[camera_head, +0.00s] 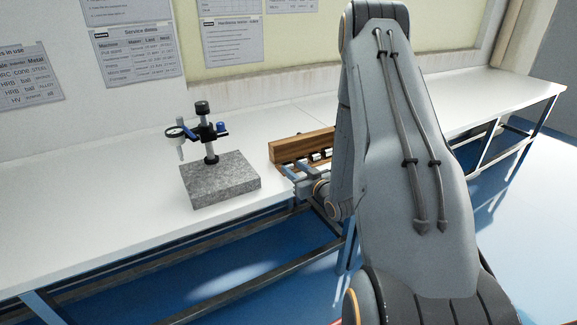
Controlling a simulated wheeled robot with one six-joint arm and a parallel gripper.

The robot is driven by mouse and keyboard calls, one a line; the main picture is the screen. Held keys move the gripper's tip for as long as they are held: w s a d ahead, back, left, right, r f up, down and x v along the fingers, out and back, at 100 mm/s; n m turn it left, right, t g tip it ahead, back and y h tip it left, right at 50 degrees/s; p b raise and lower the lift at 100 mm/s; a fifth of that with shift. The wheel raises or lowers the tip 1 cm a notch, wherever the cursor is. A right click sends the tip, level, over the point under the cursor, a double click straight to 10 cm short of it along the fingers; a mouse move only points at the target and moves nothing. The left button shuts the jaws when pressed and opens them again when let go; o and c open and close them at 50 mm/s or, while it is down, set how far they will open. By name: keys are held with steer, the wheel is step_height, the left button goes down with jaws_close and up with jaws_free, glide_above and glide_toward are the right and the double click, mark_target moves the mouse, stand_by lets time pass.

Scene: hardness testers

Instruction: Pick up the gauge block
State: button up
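I cannot make out a gauge block for certain. A wooden rack (303,145) on the white bench holds several small dark and silvery pieces, too small to tell apart. A grey granite block (222,184) with a dial gauge stand (207,135) on it stands to the left of the rack. My gripper (289,174) is just in front of the rack, near the bench's front edge, with its fingers towards the left. It is too small in view to tell whether its fingers are apart or hold anything. My arm hides the rack's right end.
The white bench (90,195) runs along the wall and is bare to the left of the granite block. It continues bare to the right (475,95) behind my arm. Paper charts (135,52) hang on the wall. The floor (250,275) is blue.

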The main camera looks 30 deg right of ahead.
steer(key=shift+w+f, duration=0.15)
steer(key=shift+w, duration=0.4)
steer(key=shift+w+f, duration=0.15)
steer(key=shift+w, duration=0.35)
steer(key=shift+a+f, duration=0.15)
jaws_close()
